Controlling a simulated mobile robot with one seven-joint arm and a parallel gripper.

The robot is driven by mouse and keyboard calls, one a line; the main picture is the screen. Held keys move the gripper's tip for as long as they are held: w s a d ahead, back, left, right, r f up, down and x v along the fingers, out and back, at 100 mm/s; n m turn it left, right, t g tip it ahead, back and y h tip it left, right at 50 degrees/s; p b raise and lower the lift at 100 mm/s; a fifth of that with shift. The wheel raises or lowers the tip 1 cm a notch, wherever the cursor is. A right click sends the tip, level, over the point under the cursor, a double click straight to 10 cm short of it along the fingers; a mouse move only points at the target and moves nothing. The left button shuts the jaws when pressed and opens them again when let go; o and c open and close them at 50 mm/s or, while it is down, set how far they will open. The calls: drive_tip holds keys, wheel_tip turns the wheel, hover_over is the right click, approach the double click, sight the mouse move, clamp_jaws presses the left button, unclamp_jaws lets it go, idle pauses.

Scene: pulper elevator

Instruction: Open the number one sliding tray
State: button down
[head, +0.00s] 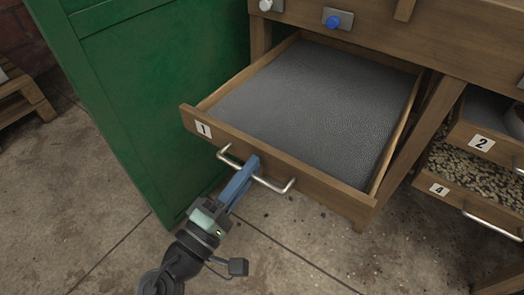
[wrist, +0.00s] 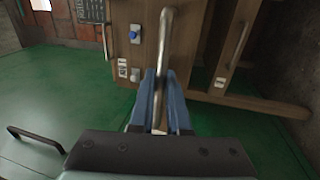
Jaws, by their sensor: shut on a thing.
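The number one tray (head: 292,168) is a wooden drawer with a grey mesh floor and a label "1" on its front. It stands well out of the wooden cabinet, and its mesh floor is bare. Its metal bar handle (head: 273,186) runs along the front. My gripper (head: 245,170) is at the handle, with its blue fingers shut on the bar near its middle. In the wrist view the handle (wrist: 165,40) runs up between the fingers of my gripper (wrist: 161,92).
A green panel (head: 170,90) stands close to the left of the tray. At the right are the number 2 tray (head: 482,142) and the number 4 tray (head: 440,188), which holds pale beans. A blue knob (head: 333,22) is above. The concrete floor in front is clear.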

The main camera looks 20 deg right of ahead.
drive_tip(key=shift+r+v, duration=0.2)
drive_tip(key=shift+v, duration=0.9)
drive_tip(key=shift+r+v, duration=0.25)
drive_tip(key=shift+v, duration=0.9)
drive_tip(key=c, duration=1.2)
unclamp_jaws()
drive_tip(key=shift+o, duration=0.2)
drive_tip(key=shift+p, duration=0.3)
drive_tip(key=shift+s+a, duration=0.1)
drive_tip(key=p+v, duration=0.3)
drive_tip(key=v, duration=1)
